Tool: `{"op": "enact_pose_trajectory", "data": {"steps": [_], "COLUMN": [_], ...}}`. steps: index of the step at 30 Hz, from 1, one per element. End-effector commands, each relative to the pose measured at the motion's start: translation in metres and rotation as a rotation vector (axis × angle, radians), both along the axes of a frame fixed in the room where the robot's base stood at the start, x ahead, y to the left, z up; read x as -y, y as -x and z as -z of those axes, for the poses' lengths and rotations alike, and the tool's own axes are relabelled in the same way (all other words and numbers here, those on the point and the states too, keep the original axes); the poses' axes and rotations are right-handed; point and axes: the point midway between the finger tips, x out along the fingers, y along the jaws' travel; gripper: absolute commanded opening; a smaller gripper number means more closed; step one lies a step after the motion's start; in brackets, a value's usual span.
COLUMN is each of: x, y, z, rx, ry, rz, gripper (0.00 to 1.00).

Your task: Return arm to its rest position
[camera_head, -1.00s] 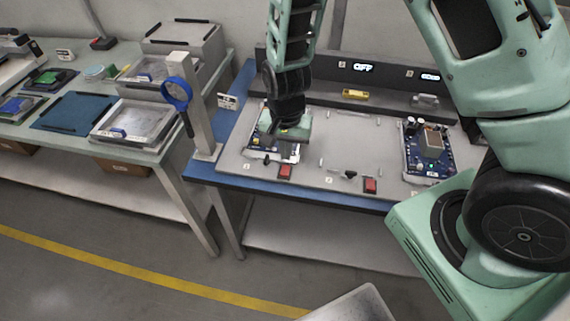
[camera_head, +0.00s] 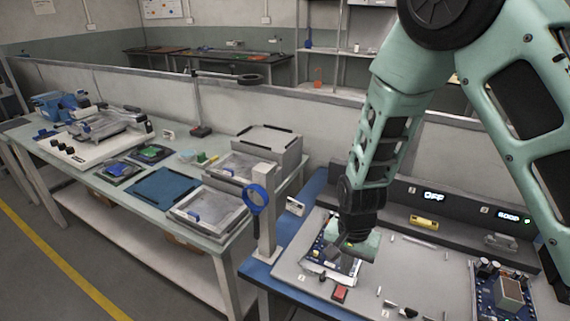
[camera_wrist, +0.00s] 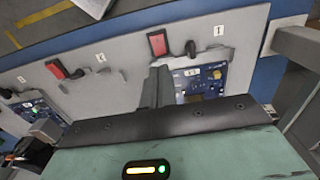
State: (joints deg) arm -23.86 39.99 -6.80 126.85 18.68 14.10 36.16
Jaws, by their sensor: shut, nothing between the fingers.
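My arm reaches down from the upper right in the head view. My gripper (camera_head: 345,252) hangs over the left end of the grey test panel, above a blue circuit board (camera_head: 322,262). In the wrist view my gripper (camera_wrist: 160,75) shows its fingers together with nothing between them. The same circuit board (camera_wrist: 208,80) shows beside the fingers, partly hidden by them and by the gripper body. I cannot tell the exact height of the fingers above the panel.
A second circuit board (camera_head: 505,292) sits at the panel's right. Red switches (camera_head: 339,293) line the front edge. A display reads OFF (camera_head: 433,196). The left bench (camera_head: 100,160) holds trays.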

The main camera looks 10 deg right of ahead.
Motion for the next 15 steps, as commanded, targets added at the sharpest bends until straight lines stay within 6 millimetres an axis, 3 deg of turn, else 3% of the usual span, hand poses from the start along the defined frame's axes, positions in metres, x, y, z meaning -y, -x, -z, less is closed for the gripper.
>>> {"op": "enact_pose_trajectory", "data": {"steps": [5,10,15], "x": [-0.028,-0.064,-0.076], "y": [0.020,0.071,0.131], "z": [-0.039,-0.105,-0.159], "rx": [-0.005,0.001,0.020], "ry": [-0.060,-0.130,-0.136], "rz": [-0.159,-0.501,-0.868], "gripper": [0.00,0.00,0.00]}}
